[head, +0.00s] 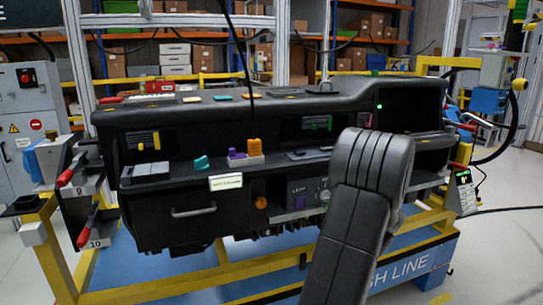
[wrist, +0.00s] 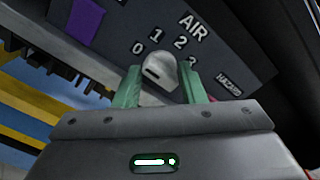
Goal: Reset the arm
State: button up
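My arm (head: 362,210) stands in front of the right middle of the dashboard module (head: 185,205) in the head view, and it hides my gripper there. In the wrist view my gripper (wrist: 161,72) has its two green fingers spread apart, one on each side of a grey rotary knob (wrist: 160,76). The fingertips look slightly clear of the knob, and nothing is seen held. The knob sits on a dark panel (wrist: 230,58) marked AIR, 0, 1, 2, 3 and HAZARD.
The dashboard rests on a yellow frame (head: 150,290) with a blue base. Red-handled clamps (head: 66,178) stand at the left. Open floor (head: 505,240) shows at the right.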

jog(key=shift+d+r+m+p, duration=0.1)
jog(key=shift+r+m+p, duration=0.1)
jog(key=shift+m+p, duration=2.1)
jog(key=shift+r+m+p, duration=0.15)
jog(key=shift+m+p, duration=0.75)
jog(key=shift+p, duration=2.8)
jog(key=m+p, duration=0.1)
jog(key=p, duration=0.2)
jog(key=shift+f+m, duration=0.1)
jog(key=shift+m, duration=0.2)
jog(key=shift+f+m+p, duration=0.2)
jog(key=shift+m+p, duration=0.1)
jog(key=shift+p, duration=0.1)
